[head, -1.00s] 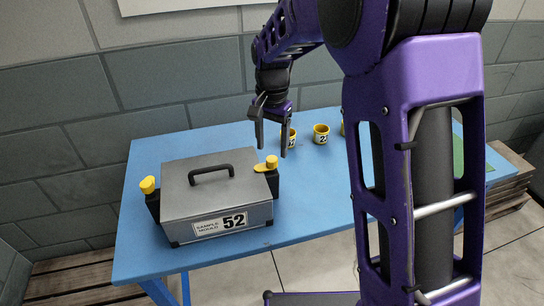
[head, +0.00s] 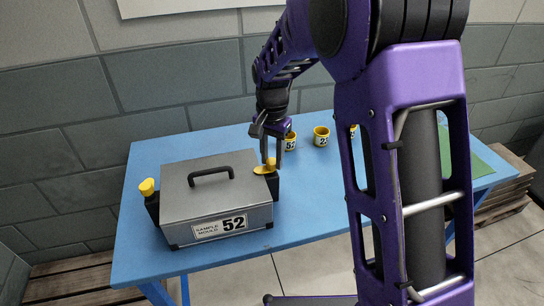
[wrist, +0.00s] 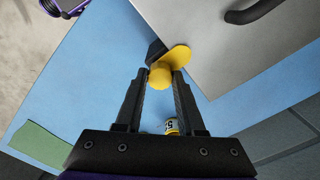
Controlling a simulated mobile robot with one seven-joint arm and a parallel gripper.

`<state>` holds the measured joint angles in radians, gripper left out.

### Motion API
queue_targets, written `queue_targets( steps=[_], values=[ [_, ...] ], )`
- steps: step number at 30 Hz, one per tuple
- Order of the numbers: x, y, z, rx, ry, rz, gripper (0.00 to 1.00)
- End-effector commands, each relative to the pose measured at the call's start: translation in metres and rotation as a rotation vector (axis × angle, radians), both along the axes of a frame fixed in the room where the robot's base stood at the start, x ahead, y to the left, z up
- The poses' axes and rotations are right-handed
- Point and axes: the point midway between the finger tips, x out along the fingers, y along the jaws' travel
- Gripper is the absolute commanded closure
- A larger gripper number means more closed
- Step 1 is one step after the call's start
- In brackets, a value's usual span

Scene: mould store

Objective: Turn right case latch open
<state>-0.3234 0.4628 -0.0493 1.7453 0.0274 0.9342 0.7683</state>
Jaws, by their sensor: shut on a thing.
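The grey case (head: 215,195) with a black handle and a "SAMPLE MOULD 52" label sits on the blue table. Its right latch (head: 265,168) has a yellow lever and knob on a black mount at the case's right side. My gripper (head: 272,158) points down over this latch. In the wrist view my gripper (wrist: 162,72) is shut on the yellow knob (wrist: 161,74), with the lever reaching over the case lid. The left latch (head: 147,188), also yellow on black, is at the case's left side, untouched by me.
Several yellow cups with number labels, one of them (head: 321,136), stand behind and right of the case. A green mat (head: 465,158) lies at the table's right end. The blue table (head: 310,200) is clear right of the case. A block wall stands behind.

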Motion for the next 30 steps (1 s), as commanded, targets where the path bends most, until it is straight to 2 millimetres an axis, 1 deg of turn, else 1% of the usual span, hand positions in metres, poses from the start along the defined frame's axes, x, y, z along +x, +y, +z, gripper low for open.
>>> queue_targets(
  steps=[8, 14, 20, 30],
  values=[
    [0.0002, -0.0001, 0.0006, 0.0, 0.0, 0.008, 1.0],
    [0.0, -0.0001, 0.0011, 0.0, 0.001, 0.067, 1.0],
    [-0.0001, -0.0002, 0.0016, 0.001, 0.001, 0.2, 1.0],
    [0.0006, -0.0004, 0.0022, 0.0, -0.001, 0.517, 1.0]
  ],
)
